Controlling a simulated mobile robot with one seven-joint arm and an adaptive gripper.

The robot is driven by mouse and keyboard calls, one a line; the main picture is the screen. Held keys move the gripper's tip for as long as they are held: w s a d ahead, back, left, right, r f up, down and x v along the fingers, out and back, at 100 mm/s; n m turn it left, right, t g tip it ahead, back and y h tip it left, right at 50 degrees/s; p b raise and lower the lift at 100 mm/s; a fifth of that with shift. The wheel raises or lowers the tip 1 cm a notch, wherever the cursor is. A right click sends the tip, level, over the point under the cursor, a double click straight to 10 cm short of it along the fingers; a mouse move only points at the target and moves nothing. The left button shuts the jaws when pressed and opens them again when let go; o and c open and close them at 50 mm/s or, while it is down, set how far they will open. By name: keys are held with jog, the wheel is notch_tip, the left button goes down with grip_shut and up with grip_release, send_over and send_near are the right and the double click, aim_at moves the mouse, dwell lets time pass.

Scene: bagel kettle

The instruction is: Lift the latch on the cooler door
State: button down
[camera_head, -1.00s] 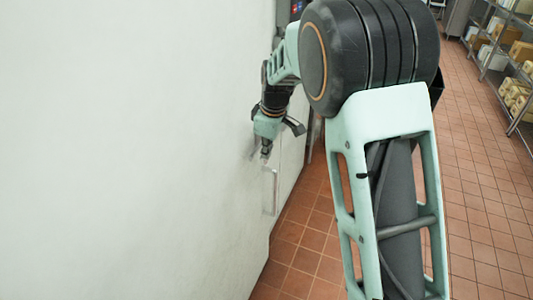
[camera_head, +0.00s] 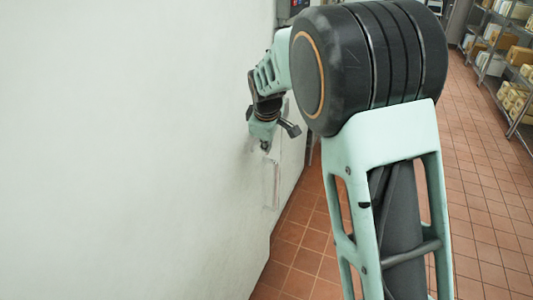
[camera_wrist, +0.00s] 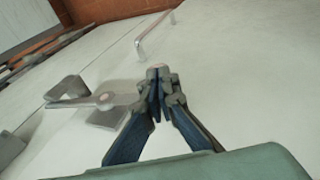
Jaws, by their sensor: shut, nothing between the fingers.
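The white cooler door (camera_head: 140,160) fills the left of the head view. A metal pull handle (camera_head: 271,186) stands on it just below my gripper; it also shows in the wrist view (camera_wrist: 153,36), beyond my fingertips. The grey latch lever (camera_wrist: 76,102), with a round pivot and bracket, is left of my fingers in the wrist view. My gripper (camera_head: 265,147) is close to the door face. Its fingertips (camera_wrist: 159,72) are together and empty, beside the pivot end of the latch; I cannot tell whether they touch it.
Shelves with boxes (camera_head: 510,60) stand along the far right. The red tiled floor (camera_head: 480,200) between is clear. A small control panel (camera_head: 298,8) is on the wall above my arm. A door seam (camera_wrist: 65,85) runs past the latch in the wrist view.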

notch_tip(320, 180, down, 8)
jog(key=w+t+h+b, duration=0.1)
jog(key=t+b, duration=0.1)
jog(key=b, duration=0.9)
jog(key=shift+w+d+t+b, duration=0.3)
jog(key=shift+w+b, duration=0.05)
jog(key=shift+b, duration=0.05)
jog(key=shift+s+r, duration=0.1)
jog(key=shift+r, duration=0.05)
